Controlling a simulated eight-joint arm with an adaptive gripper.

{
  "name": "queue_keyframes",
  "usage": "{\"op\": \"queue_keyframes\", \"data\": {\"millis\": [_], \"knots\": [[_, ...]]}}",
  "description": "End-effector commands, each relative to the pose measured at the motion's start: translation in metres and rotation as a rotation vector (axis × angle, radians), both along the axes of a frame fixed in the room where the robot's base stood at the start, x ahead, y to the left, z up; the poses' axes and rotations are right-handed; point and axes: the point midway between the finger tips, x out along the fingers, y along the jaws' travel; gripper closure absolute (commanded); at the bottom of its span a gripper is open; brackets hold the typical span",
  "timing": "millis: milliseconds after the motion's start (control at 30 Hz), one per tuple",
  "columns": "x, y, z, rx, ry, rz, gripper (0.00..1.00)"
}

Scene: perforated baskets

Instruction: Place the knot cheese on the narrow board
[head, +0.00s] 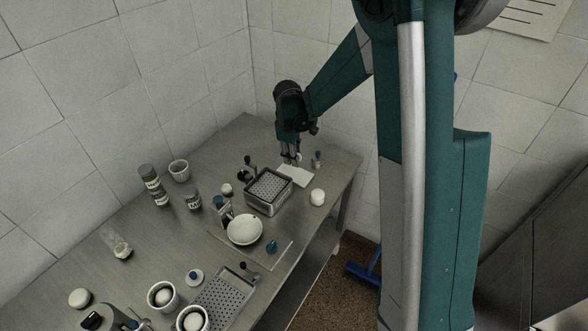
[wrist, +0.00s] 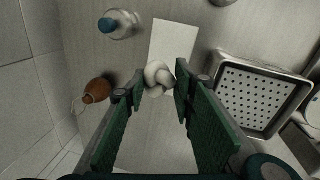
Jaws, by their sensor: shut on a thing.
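The knot cheese (wrist: 158,78) is a pale, knotted lump between my fingertips in the wrist view. My gripper (wrist: 160,84) is shut on it. In the head view my gripper (head: 291,160) points down just behind the narrow board; the cheese is too small there to make out clearly. The narrow board (wrist: 174,42) is a plain white rectangle, also seen in the head view (head: 297,178). In the wrist view the cheese overlaps the board's near end, hiding a little of it. I cannot tell its height above the board. The board's visible surface is empty.
A perforated metal basket (wrist: 262,98) stands close beside the board, also in the head view (head: 268,203). A blue-capped bottle (wrist: 122,24) and a brown object (wrist: 97,90) are on the other side. A white round item (head: 317,197) stands near the table edge.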

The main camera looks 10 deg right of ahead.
Motion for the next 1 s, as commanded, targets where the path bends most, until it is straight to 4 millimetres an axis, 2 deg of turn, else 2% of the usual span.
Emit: {"op": "queue_keyframes", "data": {"millis": [100,200,667,1000], "knots": [[0.0,0.0,-0.017,0.0,0.0,0.0,0.86],[0.0,0.0,-0.025,0.0,0.0,0.0,0.86],[0.0,0.0,-0.031,0.0,0.0,0.0,0.86],[0.0,0.0,-0.06,0.0,0.0,0.0,0.86]]}}
